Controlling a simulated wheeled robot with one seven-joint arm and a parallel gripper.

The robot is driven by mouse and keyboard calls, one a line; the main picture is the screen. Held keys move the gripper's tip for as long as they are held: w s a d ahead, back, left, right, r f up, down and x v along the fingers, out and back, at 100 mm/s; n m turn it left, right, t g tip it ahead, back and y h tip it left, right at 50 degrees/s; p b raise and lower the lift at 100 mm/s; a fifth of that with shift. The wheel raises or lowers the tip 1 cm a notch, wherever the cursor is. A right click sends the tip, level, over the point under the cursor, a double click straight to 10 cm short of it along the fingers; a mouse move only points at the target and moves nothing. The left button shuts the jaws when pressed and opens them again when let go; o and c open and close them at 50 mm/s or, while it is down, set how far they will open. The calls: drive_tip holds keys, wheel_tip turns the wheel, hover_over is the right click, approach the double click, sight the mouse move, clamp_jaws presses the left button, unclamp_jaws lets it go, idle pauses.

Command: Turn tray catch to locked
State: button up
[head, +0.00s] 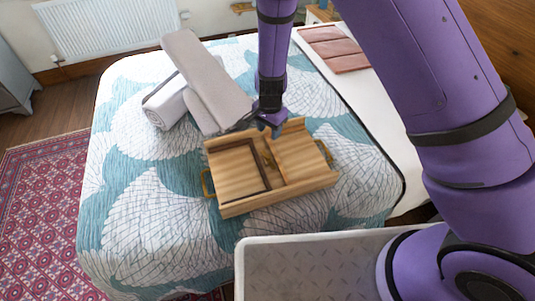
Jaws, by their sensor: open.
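A light wooden tray (225,170) with brass handles at its two ends lies on the bed. A dark frame-like strip sits on the tray's left part. A small orange-brown piece near the tray's middle (269,161) may be the catch; it is too small to tell its position. My gripper (272,130) points down over the tray's far edge, near its middle. It is open, with nothing seen between its fingers. I cannot tell whether it touches the tray.
The bed (140,205) has a teal and white leaf cover. A folded grey blanket (205,80) and a rolled white towel (166,106) lie behind the tray to the left. Pink folded cloths (337,50) lie at the far right. A pale bin (310,265) stands in front.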

sight(268, 156)
wheel_tip(268, 156, down, 12)
drive_tip(key=shift+s+a+f, duration=0.1)
drive_tip(key=shift+a+f, duration=0.05)
idle(0.5)
clamp_jaws()
